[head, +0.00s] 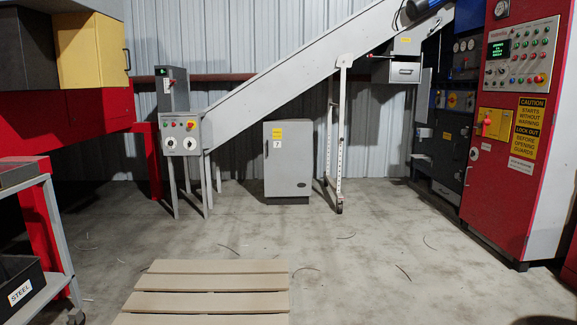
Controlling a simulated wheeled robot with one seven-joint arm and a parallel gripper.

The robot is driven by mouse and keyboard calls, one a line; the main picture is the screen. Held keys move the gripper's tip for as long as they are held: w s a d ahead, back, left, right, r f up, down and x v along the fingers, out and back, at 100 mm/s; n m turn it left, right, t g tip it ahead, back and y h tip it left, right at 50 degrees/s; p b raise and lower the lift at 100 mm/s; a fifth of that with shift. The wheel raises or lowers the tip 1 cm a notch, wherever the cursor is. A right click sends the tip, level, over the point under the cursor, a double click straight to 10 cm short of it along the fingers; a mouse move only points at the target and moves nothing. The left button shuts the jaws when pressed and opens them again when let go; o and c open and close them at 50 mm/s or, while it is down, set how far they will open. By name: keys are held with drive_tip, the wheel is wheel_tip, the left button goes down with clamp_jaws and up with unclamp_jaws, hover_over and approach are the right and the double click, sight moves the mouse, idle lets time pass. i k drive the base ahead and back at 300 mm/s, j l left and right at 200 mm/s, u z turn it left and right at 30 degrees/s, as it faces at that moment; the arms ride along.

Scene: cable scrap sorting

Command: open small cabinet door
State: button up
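A small grey cabinet (288,162) stands on the floor against the corrugated back wall, under the sloping conveyor. Its front door looks shut. A yellow label (277,133) and a small white tag with a 7 (277,144) are at the door's upper left. A small dark mark that may be a handle or latch (301,185) is at its lower right. My gripper is not in view.
A grey control box (181,136) on legs stands left of the cabinet, and a white wheeled support (336,140) stands close on its right. A wooden pallet (209,290) lies on the floor in front. A red machine panel (511,130) is at right. Floor between pallet and cabinet is mostly clear, with thin cable scraps.

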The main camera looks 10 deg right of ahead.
sight(287, 146)
drive_tip(key=i+l+z, duration=0.1)
drive_tip(key=l, duration=0.3)
drive_tip(key=i+l, duration=0.1)
drive_tip(key=l, duration=0.3)
drive_tip(key=i+l+z, duration=0.15)
drive_tip(key=i+l, duration=0.45)
drive_tip(key=i+l+z, duration=0.15)
drive_tip(key=i+l, duration=0.4)
drive_tip(key=i, duration=0.25)
drive_tip(key=i+l+u, duration=0.15)
drive_tip(key=i, duration=2.15)
drive_tip(key=i+j+u, duration=0.35)
drive_tip(key=i, duration=0.5)
drive_tip(key=i+l+u, duration=0.1)
drive_tip(key=i+u, duration=0.3)
drive_tip(key=i, duration=0.45)
drive_tip(key=i+j+z, duration=0.2)
drive_tip(key=i+j, duration=0.45)
drive_tip(key=i, duration=0.1)
